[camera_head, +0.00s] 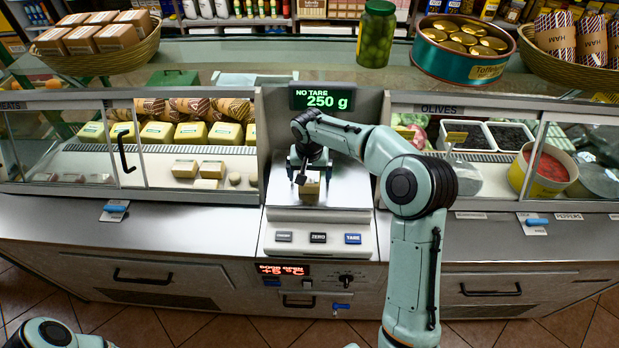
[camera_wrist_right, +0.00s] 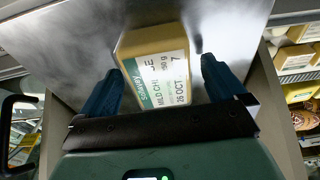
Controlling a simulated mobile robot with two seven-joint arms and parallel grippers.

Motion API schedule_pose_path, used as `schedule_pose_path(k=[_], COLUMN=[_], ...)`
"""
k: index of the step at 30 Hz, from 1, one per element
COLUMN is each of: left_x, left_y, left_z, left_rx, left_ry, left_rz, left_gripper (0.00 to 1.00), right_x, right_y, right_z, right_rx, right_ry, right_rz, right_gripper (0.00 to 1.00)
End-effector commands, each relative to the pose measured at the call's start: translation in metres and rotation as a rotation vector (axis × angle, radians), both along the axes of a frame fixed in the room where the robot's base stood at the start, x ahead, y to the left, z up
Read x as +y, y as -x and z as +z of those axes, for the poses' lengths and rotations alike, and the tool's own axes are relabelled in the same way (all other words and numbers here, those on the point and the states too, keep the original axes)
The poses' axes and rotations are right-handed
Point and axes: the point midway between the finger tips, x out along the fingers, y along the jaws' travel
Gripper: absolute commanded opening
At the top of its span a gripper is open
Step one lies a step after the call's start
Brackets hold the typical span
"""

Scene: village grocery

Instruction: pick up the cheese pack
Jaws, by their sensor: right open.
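The cheese pack (camera_head: 311,190) is a small yellowish block on the metal plate of the scale (camera_head: 345,193), whose display reads 250 g. In the right wrist view the cheese pack (camera_wrist_right: 155,42) shows a white and green label. My right gripper (camera_head: 309,168) is above the scale plate at the pack. In the right wrist view my right gripper (camera_wrist_right: 161,68) is open, with one blue finger on each side of the pack and a gap on both sides. The gripper partly hides the pack in the head view. My left gripper is out of view.
Glass display cases stand on both sides of the scale. More cheese packs (camera_head: 197,171) lie in the left case. A jar of olives (camera_head: 376,34), a round tin (camera_head: 458,68) and baskets stand on the glass top. The steel counter in front (camera_head: 190,228) is mostly clear.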

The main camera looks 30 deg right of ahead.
Motion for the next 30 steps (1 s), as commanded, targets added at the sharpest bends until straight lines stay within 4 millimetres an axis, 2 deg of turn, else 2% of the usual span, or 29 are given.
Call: schedule_pose_path(k=[14,20,21,30], left_x=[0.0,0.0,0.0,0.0], left_y=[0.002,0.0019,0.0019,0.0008], left_z=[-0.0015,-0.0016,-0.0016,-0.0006], left_rx=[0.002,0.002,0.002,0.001], left_ry=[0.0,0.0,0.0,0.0], left_rz=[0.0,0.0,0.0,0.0], left_gripper=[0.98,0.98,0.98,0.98], right_x=[0.0004,0.0003,0.0003,0.0001], right_y=[0.0,-0.0001,-0.0001,-0.0005], right_z=[-0.0035,-0.0035,-0.0035,-0.0012], right_rx=[0.0,-0.001,-0.001,-0.001], right_ry=[-0.001,-0.001,-0.001,0.0], right_rz=[0.001,0.0,0.0,0.0], right_gripper=[0.98,0.36,0.33,0.33])
